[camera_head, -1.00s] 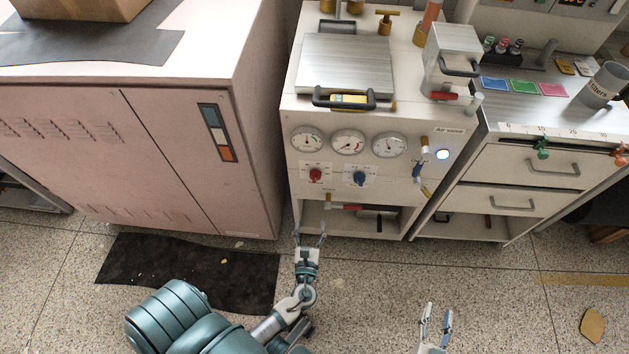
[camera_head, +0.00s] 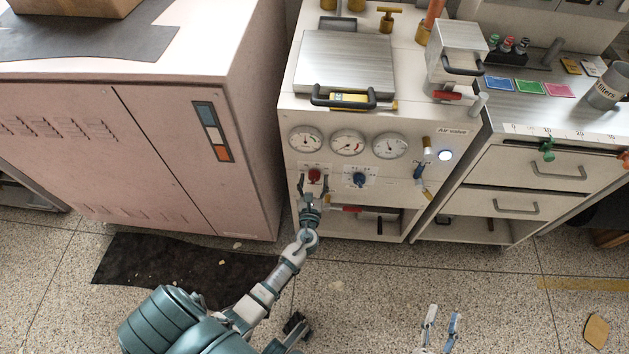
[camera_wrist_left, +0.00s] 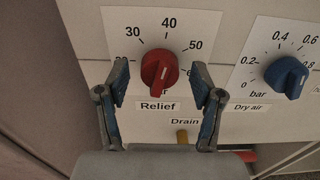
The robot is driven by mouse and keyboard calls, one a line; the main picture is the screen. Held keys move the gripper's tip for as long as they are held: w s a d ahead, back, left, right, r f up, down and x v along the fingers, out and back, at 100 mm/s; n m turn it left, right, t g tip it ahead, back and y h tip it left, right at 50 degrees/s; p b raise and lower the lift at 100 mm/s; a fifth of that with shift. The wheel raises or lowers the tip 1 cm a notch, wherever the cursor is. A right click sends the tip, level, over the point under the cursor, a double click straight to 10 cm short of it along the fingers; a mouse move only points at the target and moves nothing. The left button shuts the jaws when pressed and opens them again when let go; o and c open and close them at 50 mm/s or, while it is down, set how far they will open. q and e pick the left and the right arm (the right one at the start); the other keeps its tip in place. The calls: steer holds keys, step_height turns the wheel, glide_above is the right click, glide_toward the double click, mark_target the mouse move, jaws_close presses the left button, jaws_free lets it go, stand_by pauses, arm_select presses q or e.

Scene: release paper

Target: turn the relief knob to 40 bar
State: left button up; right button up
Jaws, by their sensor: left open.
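The red relief knob (camera_wrist_left: 159,70) sits on a white dial plate marked 30, 40 and 50, with 40 at the top and "Relief" below. Its raised grip runs nearly vertical, leaning slightly; I cannot tell the exact reading. In the head view the knob (camera_head: 314,175) is below the left gauge. My left gripper (camera_wrist_left: 160,80) is open, one finger on each side of the knob, with a visible gap on both sides. In the head view the left gripper (camera_head: 314,184) reaches the panel front. My right gripper (camera_head: 442,318) is open and empty over the floor.
A blue dry air knob (camera_wrist_left: 287,75) is right of the relief knob. Three gauges (camera_head: 347,142) line the panel above. A drain handle (camera_wrist_left: 182,137) lies below.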

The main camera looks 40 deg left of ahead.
arm_select(q)
steer(key=c, duration=1.1)
steer(key=shift+c, duration=0.2)
steer(key=o, duration=1.1)
steer(key=shift+o, duration=0.2)
